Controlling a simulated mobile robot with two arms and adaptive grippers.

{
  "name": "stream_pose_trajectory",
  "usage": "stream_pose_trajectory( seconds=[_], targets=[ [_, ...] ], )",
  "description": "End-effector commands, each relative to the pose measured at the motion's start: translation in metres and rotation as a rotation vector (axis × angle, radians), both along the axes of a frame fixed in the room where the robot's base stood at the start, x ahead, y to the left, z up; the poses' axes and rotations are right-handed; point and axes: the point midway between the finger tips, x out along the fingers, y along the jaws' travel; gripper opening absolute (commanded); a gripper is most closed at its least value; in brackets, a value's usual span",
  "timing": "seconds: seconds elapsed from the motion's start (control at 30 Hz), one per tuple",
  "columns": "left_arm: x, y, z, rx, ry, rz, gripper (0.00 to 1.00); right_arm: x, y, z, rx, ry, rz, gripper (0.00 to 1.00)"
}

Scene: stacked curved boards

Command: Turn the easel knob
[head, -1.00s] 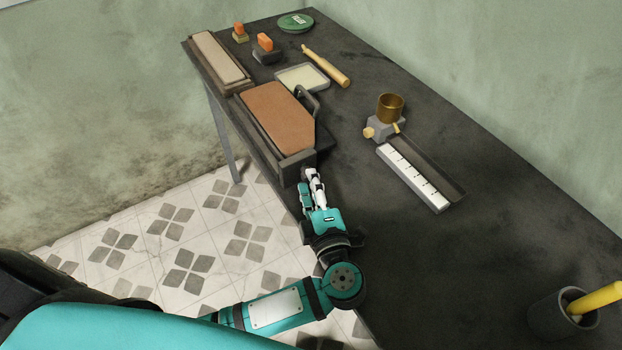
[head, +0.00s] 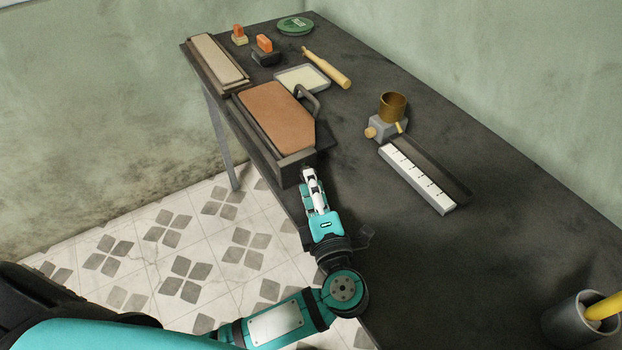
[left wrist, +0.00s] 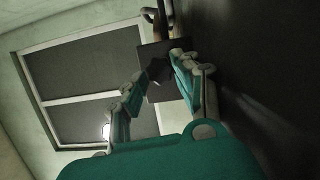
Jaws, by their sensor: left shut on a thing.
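The easel, a dark box-like stand with a sloped brown board (head: 277,117) and a curved handle, sits at the table's left edge. My left gripper (head: 309,174) is at the near end of this stand in the head view. In the left wrist view my left gripper (left wrist: 162,66) has its fingers on both sides of a small dark knob (left wrist: 158,70), shut on it, in front of the stand's dark end face. The knob is hidden by the fingers in the head view. My right gripper is in neither view.
A grey block with a brass cup (head: 393,106) and a white marked scale (head: 418,180) stand right of the easel. A grey pot (head: 568,322) is near right.

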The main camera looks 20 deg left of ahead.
Motion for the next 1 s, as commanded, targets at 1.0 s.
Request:
stream_pose_trajectory(
  seconds=[1.0],
  targets=[
    [-0.026,-0.033,-0.004,-0.003,0.012,-0.004,0.43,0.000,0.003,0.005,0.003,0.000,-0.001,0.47]
  ],
)
